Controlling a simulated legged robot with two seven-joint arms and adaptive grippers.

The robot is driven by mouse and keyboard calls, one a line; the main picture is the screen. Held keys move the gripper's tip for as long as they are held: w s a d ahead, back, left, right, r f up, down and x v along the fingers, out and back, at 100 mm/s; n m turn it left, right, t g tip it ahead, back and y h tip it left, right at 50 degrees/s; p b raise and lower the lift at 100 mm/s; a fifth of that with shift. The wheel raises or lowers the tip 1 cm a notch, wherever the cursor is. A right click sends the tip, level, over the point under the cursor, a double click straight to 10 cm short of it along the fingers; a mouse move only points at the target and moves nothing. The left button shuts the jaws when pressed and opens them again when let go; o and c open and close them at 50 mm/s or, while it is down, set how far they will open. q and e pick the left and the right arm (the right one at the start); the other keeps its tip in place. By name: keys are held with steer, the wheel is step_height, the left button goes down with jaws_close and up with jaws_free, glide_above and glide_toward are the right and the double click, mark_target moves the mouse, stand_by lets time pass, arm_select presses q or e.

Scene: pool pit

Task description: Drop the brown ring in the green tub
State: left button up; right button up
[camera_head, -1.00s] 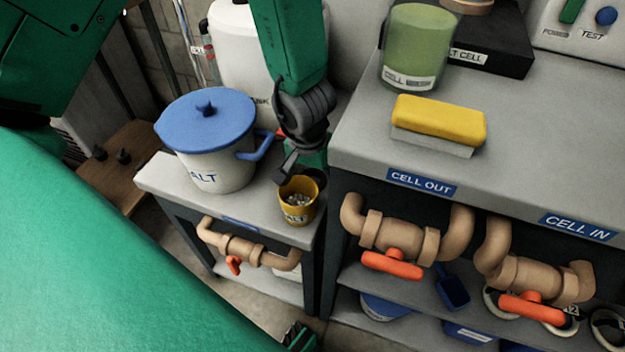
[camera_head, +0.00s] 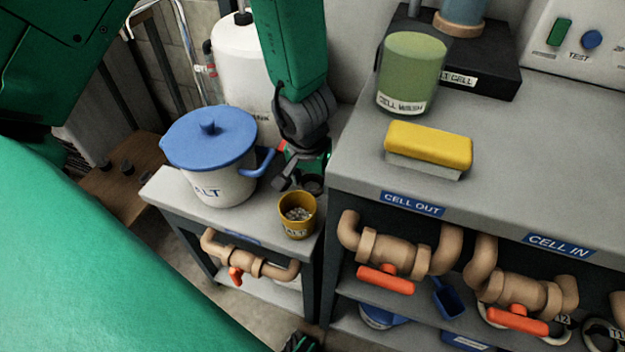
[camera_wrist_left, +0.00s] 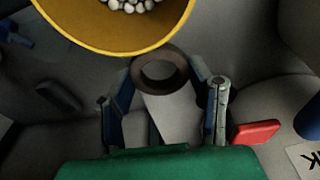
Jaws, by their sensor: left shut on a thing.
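The green tub (camera_head: 411,75), labelled CELL WASH, stands upright on the higher grey counter, right of my left arm. The brown ring (camera_wrist_left: 138,72) is dark and sits between the fingertips of my left gripper (camera_wrist_left: 163,76) in the left wrist view. My left gripper is shut on it. In the head view the left gripper (camera_head: 302,181) is low over the lower bench, just behind the yellow cup and well left of and below the tub. The ring is hard to make out there.
The yellow cup (camera_head: 296,226) of pale pellets is close in front of the gripper. A blue-lidded pot (camera_head: 213,142) stands left of it and a white tank (camera_head: 240,65) behind. A yellow block (camera_head: 428,146) lies on the higher counter (camera_head: 540,140) before the tub.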

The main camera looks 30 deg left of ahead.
arm_select(q)
step_height(320, 180, up, 15)
steer(key=p, duration=1)
steer(key=shift+p, duration=0.35)
steer(key=shift+s+f, duration=0.1)
